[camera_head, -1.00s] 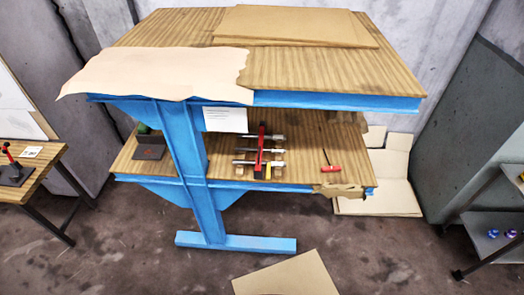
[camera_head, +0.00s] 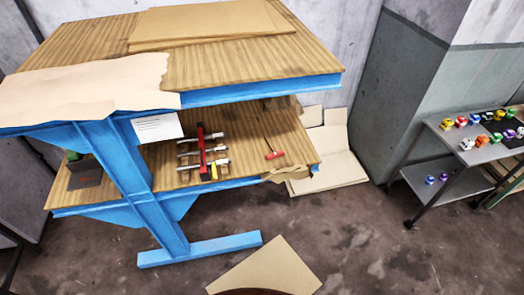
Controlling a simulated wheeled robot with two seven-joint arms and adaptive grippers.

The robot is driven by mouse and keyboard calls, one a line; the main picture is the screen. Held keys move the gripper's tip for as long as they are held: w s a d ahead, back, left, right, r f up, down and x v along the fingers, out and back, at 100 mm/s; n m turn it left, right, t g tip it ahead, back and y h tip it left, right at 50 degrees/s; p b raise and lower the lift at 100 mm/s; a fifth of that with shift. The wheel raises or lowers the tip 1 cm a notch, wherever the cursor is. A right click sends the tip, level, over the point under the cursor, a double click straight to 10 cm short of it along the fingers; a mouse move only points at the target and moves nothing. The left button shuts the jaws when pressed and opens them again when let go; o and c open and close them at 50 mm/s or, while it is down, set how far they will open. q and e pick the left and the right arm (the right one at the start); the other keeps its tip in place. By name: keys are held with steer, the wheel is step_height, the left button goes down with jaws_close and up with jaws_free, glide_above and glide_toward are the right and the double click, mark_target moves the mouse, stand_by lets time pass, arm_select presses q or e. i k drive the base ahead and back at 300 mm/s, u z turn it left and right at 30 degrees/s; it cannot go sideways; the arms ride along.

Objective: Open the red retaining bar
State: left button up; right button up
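The red retaining bar (camera_head: 202,150) stands on the lower wooden shelf of the blue-framed bench. It runs across several light grey rods that stick out to its sides, so it appears closed over them. A black part and a small yellow part (camera_head: 214,171) sit at its near end. A red-handled tool (camera_head: 274,155) lies on the same shelf to the right. Neither of my grippers is in view.
The bench's upper shelf (camera_head: 240,65) overhangs the lower shelf. A blue leg and foot (camera_head: 200,249) stand in front. A cardboard sheet (camera_head: 265,268) lies on the floor. A grey cart (camera_head: 450,150) with several toy cars is at the right.

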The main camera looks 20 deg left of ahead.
mark_target(201, 142)
steer(key=z, duration=1.55)
steer(key=k, duration=0.45)
steer(key=u, duration=2.6)
